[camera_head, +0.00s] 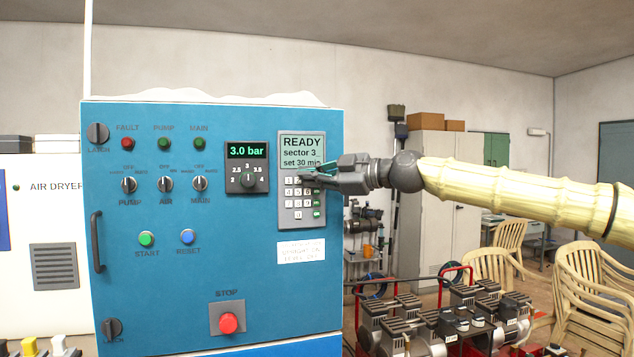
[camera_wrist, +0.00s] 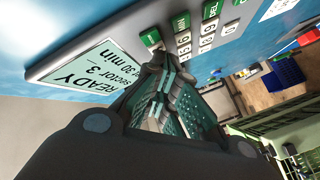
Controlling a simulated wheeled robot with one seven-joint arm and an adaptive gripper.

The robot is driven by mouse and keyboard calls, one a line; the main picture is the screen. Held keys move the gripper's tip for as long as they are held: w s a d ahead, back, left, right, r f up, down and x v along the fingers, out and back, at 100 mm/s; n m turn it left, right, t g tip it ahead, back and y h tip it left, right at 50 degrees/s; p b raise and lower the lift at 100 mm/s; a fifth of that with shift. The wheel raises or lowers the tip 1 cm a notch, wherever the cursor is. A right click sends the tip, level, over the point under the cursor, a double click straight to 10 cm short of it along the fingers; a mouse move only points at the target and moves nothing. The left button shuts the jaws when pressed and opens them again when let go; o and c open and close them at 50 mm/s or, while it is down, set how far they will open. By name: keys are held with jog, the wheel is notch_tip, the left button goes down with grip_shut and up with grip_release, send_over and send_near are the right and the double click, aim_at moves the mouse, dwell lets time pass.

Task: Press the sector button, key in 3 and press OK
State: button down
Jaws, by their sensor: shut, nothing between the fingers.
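The keypad unit (camera_head: 303,208) sits on the right of the blue cabinet front, with white keys and a column of green keys at its right. Its green display (camera_head: 302,150) reads READY, sector 3, set 30 min; it also shows in the wrist view (camera_wrist: 95,70). My gripper (camera_head: 306,176) is shut and empty, with its fingertips at the top rows of keys, just below the display. In the wrist view the fingertips (camera_wrist: 163,58) are close to the keys (camera_wrist: 184,38). They hide some of them, and I cannot tell whether they touch. Individual key labels are hard to read.
A pressure display (camera_head: 247,151) with a dial reads 3.0 bar, left of the keypad. A white label (camera_head: 301,251) is below the keypad. A red STOP button (camera_head: 228,322), green START button (camera_head: 146,239) and blue RESET button (camera_head: 187,237) are further left. Pumps stand at lower right.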

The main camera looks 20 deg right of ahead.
aim_at(317, 214)
jog(key=shift+s, duration=0.15)
jog(key=shift+s+b, duration=0.5)
jog(key=shift+s, duration=0.1)
jog(key=f+b, duration=0.2)
jog(key=d+f+b, duration=0.1)
jog(key=f+b, duration=0.1)
jog(key=f, duration=0.1)
jog(key=d+f+b, duration=0.1)
jog(key=f+b, duration=0.1)
jog(key=f, duration=0.1)
jog(key=shift+w+d+f+b, duration=0.1)
jog(key=shift+d+f+b, duration=0.1)
jog(key=shift+b, duration=0.15)
jog(key=shift+a, duration=0.1)
dwell(0.4)
jog(key=shift+w, duration=0.45)
